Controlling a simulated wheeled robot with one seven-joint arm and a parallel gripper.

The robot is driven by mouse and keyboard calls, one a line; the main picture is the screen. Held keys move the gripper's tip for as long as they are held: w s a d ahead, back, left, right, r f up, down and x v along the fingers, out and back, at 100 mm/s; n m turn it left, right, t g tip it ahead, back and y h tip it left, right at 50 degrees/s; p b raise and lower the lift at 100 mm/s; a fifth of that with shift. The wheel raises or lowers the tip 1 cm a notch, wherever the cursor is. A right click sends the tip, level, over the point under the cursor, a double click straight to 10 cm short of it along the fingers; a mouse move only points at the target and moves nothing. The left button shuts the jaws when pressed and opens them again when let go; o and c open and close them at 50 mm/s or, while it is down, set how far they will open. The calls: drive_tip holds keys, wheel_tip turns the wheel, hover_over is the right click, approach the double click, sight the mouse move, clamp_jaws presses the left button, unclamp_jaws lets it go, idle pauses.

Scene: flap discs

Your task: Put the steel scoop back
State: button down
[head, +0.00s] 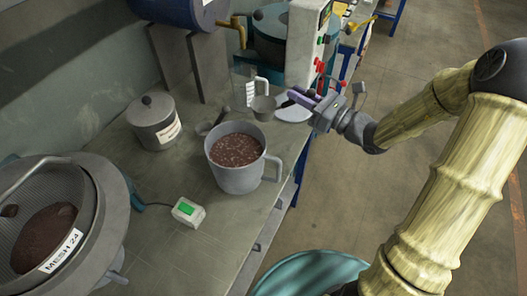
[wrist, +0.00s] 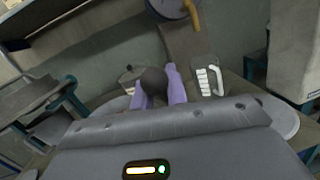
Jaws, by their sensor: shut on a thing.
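The steel scoop (head: 263,107) shows in the head view as a small grey cup, off the tip side of my gripper (head: 305,98). My gripper has purple fingers and is shut on the scoop, apparently by its handle, which is mostly hidden. In the wrist view my gripper's fingers (wrist: 160,87) stand on both sides of the scoop's dark rounded bowl (wrist: 153,80). The scoop is over the bench's right edge area, near a white disc (head: 293,113). I cannot tell whether it touches anything below.
A large grey mug (head: 238,179) of brown grains stands in front of the scoop. A clear beaker (head: 244,90) is just behind it. The bench front is partly clear.

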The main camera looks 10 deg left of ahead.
drive_tip(key=shift+s+a+f, duration=0.1)
drive_tip(key=shift+s+f, duration=0.05)
drive_tip(key=shift+f, duration=0.3)
drive_tip(key=shift+s+d+r, duration=0.1)
drive_tip(key=shift+d, duration=0.1)
drive_tip(key=shift+a+f, duration=0.3)
drive_tip(key=shift+f, duration=0.05)
drive_tip(key=shift+s+d+f+b, duration=0.1)
drive_tip(key=shift+f+b, duration=0.1)
drive_tip(key=shift+f, duration=1.2)
drive_tip(key=shift+s+f+b, duration=0.1)
drive_tip(key=shift+f+b, duration=0.1)
drive_tip(key=shift+f, duration=1.2)
drive_tip(key=shift+w, duration=0.1)
drive_tip(key=shift+f, duration=1.95)
drive_tip(key=c, duration=1.4)
unclamp_jaws()
